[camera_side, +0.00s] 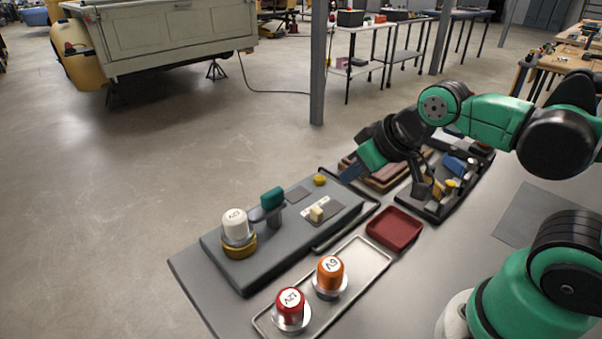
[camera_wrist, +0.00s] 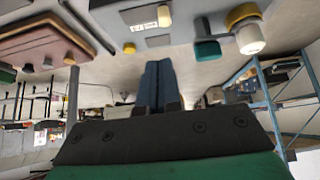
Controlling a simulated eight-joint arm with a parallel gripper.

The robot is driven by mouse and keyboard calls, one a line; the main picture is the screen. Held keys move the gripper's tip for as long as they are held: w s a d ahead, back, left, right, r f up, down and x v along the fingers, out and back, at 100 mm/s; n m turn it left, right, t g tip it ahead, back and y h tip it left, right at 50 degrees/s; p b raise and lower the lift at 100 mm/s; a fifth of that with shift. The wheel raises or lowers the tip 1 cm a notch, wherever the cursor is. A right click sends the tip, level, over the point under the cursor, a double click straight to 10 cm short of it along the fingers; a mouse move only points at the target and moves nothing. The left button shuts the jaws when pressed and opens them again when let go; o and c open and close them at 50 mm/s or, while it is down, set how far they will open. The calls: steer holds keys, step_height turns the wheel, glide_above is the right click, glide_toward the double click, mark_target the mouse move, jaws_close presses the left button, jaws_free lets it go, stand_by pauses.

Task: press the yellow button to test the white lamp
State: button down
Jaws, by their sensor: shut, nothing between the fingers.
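The yellow button (camera_side: 319,180) sits on the far edge of a grey panel box (camera_side: 285,245); it shows in the wrist view (camera_wrist: 129,47) left of my fingertips. The white lamp (camera_side: 235,224) stands upright in a gold socket at the box's left end; it also shows in the wrist view (camera_wrist: 251,39). Its surface is plain white with a small label, and no glow shows. My gripper (camera_side: 347,173) is shut and empty, its blue fingers just right of the button in the side view and apart from it. The fingers (camera_wrist: 158,68) lie together in the wrist view.
A green-topped part (camera_side: 272,198) stands between lamp and button. A cream switch (camera_side: 316,214) is nearer the arm. A metal tray (camera_side: 362,262) holds a red lamp (camera_side: 290,306) and an orange lamp (camera_side: 330,272). A red dish (camera_side: 394,229) and a black tool tray (camera_side: 432,207) lie to the right.

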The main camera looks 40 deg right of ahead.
stand_by(0.3)
steer(key=m+t+y, duration=0.1)
steer(key=m+t, duration=0.1)
steer(key=m, duration=0.6)
glide_above(322, 179)
steer(key=shift+r, duration=0.35)
steer(key=shift+f, duration=0.15)
steer(key=shift+f, duration=4.3)
steer(key=shift+f, duration=0.4)
